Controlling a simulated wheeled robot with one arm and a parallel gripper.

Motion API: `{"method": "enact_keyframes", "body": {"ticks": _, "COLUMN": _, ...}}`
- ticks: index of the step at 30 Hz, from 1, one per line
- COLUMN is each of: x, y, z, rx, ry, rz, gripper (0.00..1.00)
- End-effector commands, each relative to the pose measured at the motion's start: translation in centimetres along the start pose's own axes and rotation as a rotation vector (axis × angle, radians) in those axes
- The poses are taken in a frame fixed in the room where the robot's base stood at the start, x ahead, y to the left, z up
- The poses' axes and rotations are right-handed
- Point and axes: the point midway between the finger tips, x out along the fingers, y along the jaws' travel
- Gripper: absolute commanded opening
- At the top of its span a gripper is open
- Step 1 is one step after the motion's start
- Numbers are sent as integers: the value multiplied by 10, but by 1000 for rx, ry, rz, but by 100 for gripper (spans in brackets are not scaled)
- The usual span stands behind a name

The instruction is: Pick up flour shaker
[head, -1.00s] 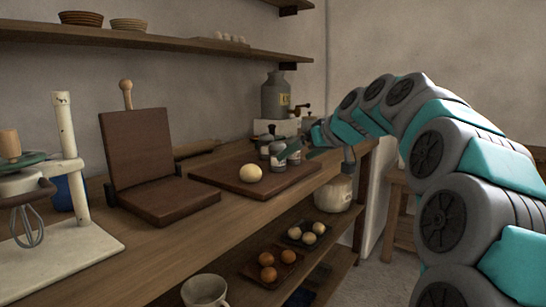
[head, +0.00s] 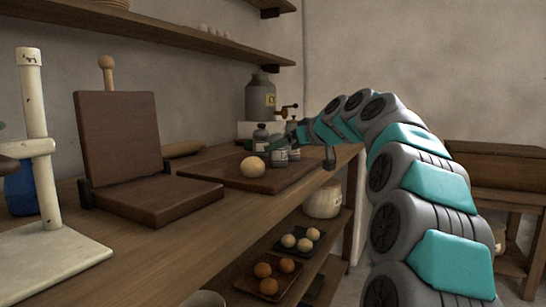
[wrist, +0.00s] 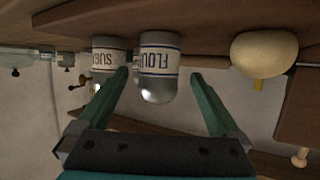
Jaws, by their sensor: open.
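The flour shaker (wrist: 158,64) is a grey metal can with a pale label reading FLOUR. It shows upside down in the wrist view, standing on the board. My gripper (wrist: 160,76) is open, with one green finger on each side of the shaker in the picture. I cannot tell whether the fingers touch it. In the head view my gripper (head: 276,143) is among the small cans at the board's far end and partly hides them; their labels are too small to read there.
A similar can labelled as sugar (wrist: 106,55) stands close beside the flour shaker. A pale dough ball (head: 252,167) lies on the board (head: 262,184). A hinged wooden press (head: 150,200) stands nearer on the counter. A grey milk can (head: 260,98) stands behind.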

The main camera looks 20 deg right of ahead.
Motion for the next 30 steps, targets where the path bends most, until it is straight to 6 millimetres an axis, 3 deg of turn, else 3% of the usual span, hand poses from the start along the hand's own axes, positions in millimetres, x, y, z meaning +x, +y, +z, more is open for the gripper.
{"method": "enact_keyframes", "body": {"ticks": 18, "x": 67, "y": 2, "z": 2, "rx": 2, "ry": -4, "rz": 0, "gripper": 100}}
{"method": "enact_keyframes", "body": {"ticks": 25, "x": 69, "y": 1, "z": 1, "rx": 2, "ry": -2, "rz": -1, "gripper": 100}}
{"method": "enact_keyframes", "body": {"ticks": 30, "x": 69, "y": 1, "z": 1, "rx": 1, "ry": -2, "rz": -1, "gripper": 82}}
